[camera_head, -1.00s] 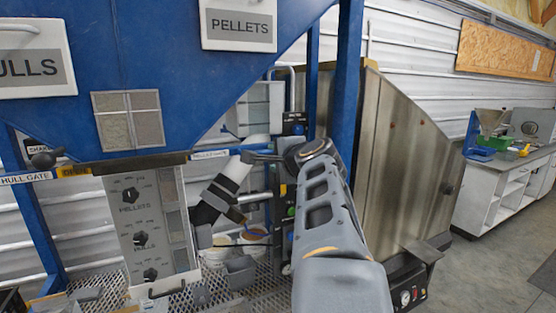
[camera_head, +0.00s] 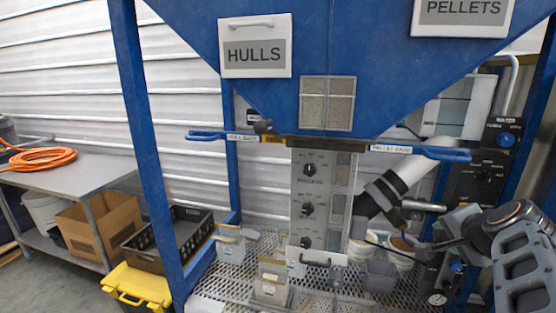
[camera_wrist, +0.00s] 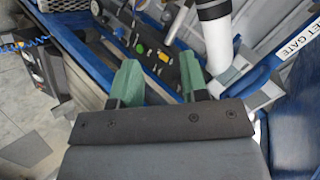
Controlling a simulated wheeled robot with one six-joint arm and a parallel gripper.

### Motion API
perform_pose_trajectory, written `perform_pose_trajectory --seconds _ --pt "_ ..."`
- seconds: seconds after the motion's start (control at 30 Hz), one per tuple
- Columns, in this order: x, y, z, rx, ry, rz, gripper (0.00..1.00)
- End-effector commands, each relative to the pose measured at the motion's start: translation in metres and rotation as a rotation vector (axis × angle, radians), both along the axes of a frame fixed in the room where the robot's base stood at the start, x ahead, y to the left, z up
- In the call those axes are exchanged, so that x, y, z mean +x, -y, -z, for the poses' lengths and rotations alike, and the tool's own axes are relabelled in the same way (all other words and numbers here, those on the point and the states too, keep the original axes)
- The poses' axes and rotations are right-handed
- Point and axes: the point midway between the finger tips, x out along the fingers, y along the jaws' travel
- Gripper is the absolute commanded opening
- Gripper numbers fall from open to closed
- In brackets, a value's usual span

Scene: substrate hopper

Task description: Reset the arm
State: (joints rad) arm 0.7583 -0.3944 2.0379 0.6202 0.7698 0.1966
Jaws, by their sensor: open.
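My arm shows at the lower right of the head view, in front of the hopper's right side. My gripper (camera_wrist: 160,82) shows in the wrist view with its two green fingers spread apart and nothing between them. I cannot make out the fingers in the head view. The blue hopper (camera_head: 290,100) stands in the middle of the head view. A white pipe with a black collar (camera_head: 382,193) slants beside the dial panel (camera_head: 318,200); a white pipe also shows at the top of the wrist view (camera_wrist: 213,30).
A control panel marked WATER (camera_head: 487,165) stands close to my arm at the right. Blue gate handles (camera_head: 447,154) stick out under the hopper. A mesh platform (camera_head: 350,300) holds small containers. At the left are a yellow bin (camera_head: 137,287), a black crate (camera_head: 170,238) and a grey table (camera_head: 65,173).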

Motion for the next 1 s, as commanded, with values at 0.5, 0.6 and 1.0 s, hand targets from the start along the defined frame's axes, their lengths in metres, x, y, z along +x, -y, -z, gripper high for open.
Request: perform_pose_trajectory --seconds 0.5,0.6,1.0 --pt "-0.077 -0.183 0.167 -0.536 -0.609 -0.981 0.41" --pt "-0.077 -0.197 0.165 -0.558 -0.586 -1.026 0.41" --pt "-0.076 -0.204 0.164 -0.567 -0.574 -1.051 0.41"
